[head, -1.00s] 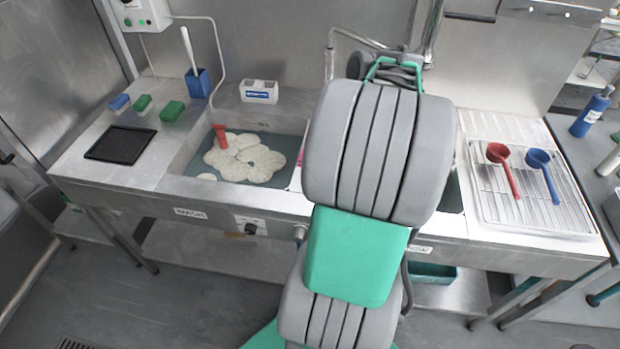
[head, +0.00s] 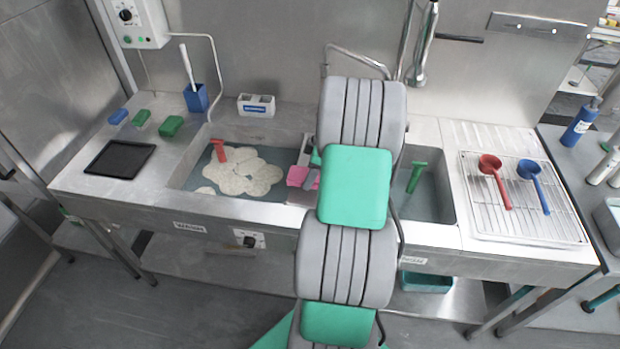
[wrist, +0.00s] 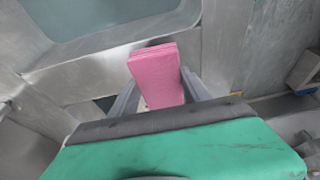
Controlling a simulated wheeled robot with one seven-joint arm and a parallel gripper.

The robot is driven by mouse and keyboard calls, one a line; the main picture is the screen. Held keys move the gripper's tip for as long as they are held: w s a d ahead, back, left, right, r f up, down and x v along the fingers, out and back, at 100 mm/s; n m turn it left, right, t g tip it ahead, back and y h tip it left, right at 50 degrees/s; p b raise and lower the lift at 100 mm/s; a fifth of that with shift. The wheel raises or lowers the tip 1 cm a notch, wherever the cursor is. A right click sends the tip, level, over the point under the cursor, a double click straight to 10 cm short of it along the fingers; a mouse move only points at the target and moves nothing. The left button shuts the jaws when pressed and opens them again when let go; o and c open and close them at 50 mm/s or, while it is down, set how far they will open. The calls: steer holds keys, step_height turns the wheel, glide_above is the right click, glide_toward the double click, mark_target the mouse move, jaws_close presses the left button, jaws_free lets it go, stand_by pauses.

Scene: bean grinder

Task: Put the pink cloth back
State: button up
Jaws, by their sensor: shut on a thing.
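The pink cloth (head: 298,176) is a small folded pad. In the head view it shows beside my forearm, over the metal divider between the two basins, and my arm partly covers it. In the wrist view the pink cloth (wrist: 156,76) stands out between the two grey fingers of my gripper (wrist: 159,88), which is shut on it. In the head view my gripper (head: 304,160) is mostly hidden by my arm. I cannot tell whether the cloth touches the metal below it.
The left basin (head: 190,176) holds foamy water and a red-handled tool (head: 218,151). The right basin (head: 430,208) holds a green-handled tool (head: 416,178). A wire rack (head: 500,222) with red and blue scoops is at right. A black tray (head: 120,159) and several small blocks are at left.

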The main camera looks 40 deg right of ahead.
step_height(320, 180, down, 3)
steer(key=shift+r+p, duration=0.15)
steer(key=shift+p, duration=0.45)
steer(key=shift+f+b, duration=0.35)
steer(key=shift+f, duration=0.1)
steer(key=o, duration=1.5)
steer(key=shift+r, duration=0.1)
steer(key=shift+c, duration=0.2)
